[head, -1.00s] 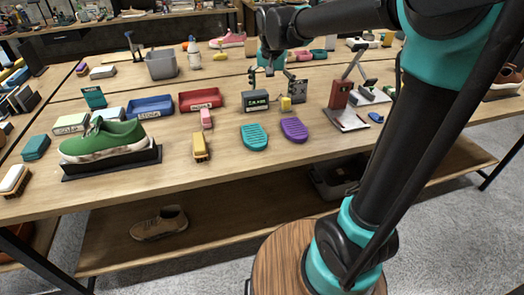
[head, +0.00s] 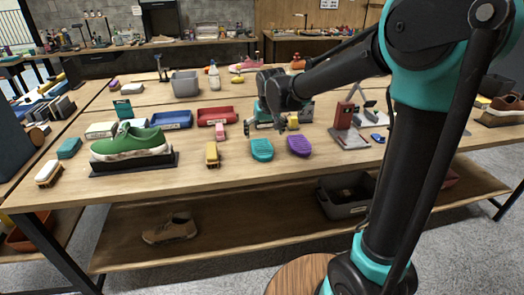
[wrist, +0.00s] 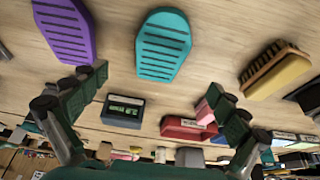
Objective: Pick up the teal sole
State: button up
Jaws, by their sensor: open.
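The teal sole (head: 261,150) lies flat on the wooden table (head: 236,182), near its front edge, with dark grooves across it. In the wrist view the teal sole (wrist: 164,45) is at the upper middle, beyond and between the open fingers. My gripper (head: 268,122) is above the table, behind the sole in the head view. In the wrist view my gripper (wrist: 155,90) has its two fingers spread wide, with nothing between the tips. A purple sole (head: 299,146) lies just right of the teal one; it also shows in the wrist view (wrist: 64,29).
A yellow brush (head: 212,154) lies left of the teal sole. A green sneaker (head: 130,143) sits on a black stand farther left. Red (head: 216,116) and blue (head: 171,120) trays are behind. A red tool stand (head: 345,117) is at right. The table front is clear.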

aim_at(262, 147)
jog(key=shift+x, duration=4.3)
jog(key=shift+w+r, duration=0.1)
jog(key=shift+c, duration=0.2)
jog(key=c, duration=1.3)
jog(key=shift+o, duration=0.2)
jog(key=shift+r, duration=0.1)
